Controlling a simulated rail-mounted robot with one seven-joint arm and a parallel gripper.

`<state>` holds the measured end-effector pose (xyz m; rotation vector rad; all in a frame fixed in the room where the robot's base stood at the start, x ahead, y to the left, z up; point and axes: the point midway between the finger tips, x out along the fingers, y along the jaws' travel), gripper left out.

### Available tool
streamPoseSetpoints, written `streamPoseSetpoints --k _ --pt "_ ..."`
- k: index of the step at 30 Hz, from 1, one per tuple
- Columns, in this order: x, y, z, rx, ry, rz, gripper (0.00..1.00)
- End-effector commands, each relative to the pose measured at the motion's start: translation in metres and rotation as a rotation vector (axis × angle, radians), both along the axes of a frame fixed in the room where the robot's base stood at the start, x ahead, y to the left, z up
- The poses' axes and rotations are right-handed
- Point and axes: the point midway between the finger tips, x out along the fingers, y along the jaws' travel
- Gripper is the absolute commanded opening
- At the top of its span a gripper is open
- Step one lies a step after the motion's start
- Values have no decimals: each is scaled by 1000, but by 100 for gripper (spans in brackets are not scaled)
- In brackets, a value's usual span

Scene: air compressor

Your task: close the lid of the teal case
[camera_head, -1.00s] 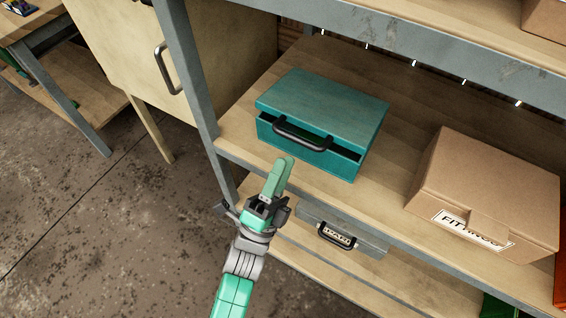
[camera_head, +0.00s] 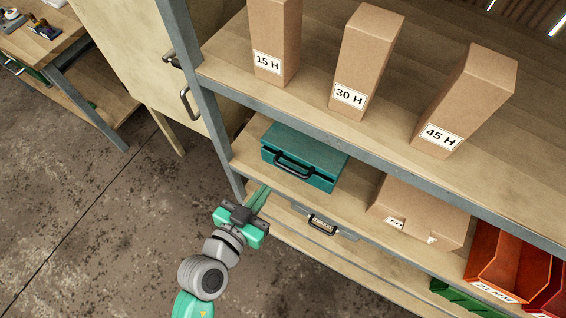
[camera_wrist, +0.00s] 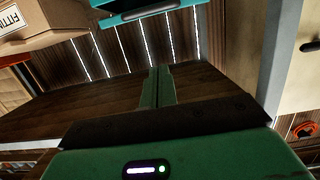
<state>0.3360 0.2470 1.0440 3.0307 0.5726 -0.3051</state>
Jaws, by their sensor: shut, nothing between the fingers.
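The teal case (camera_head: 312,148) sits on the shelf under the upper board, its black handle (camera_head: 296,168) on the front. In the wrist view only part of the case (camera_wrist: 120,17) shows at the top edge. My gripper (camera_head: 262,191) is shut and empty, in front of and below the case at the shelf's front edge, apart from it. Its fingers (camera_wrist: 158,85) are together in the wrist view.
A carton (camera_head: 420,213) stands right of the case. Tall cartons (camera_head: 365,60) stand on the upper shelf (camera_head: 225,70). A grey post (camera_head: 205,100) stands left of the case. The floor at left is clear.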

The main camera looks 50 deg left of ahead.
Motion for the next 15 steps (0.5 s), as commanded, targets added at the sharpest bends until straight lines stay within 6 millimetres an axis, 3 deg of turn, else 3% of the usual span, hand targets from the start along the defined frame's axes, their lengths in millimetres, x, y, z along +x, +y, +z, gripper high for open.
streamPoseSetpoints --k 5,15 --pt "24 10 -4 3 -2 1 0" --pt "91 37 -18 4 -1 2 0"
